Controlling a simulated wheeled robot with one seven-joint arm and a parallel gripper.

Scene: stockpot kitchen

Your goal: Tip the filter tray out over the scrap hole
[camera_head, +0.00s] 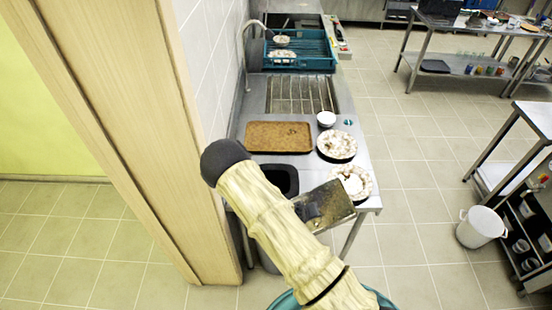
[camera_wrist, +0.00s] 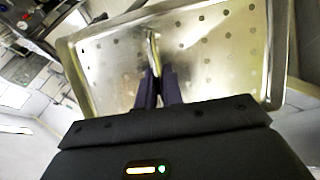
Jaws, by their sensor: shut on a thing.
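The filter tray (camera_head: 339,198) is a shallow metal tray. In the wrist view the tray (camera_wrist: 215,50) shows a bright metal face with rows of small dark holes and a raised rim. My gripper (camera_wrist: 157,76) is shut on a thin upright grip at its middle. In the head view the tray is tilted, above the near right end of the counter, with a dark patch on it. My arm hides most of my gripper there. The scrap hole (camera_head: 284,176) is a dark square opening in the counter, left of the tray and partly covered by my arm.
A brown tray (camera_head: 279,137), a small white bowl (camera_head: 326,118) and two food-soiled plates (camera_head: 337,145) (camera_head: 361,181) stand on the counter near the hole. A teal rack (camera_head: 300,51) is farther back. A wall edge (camera_head: 130,130) stands close on the left.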

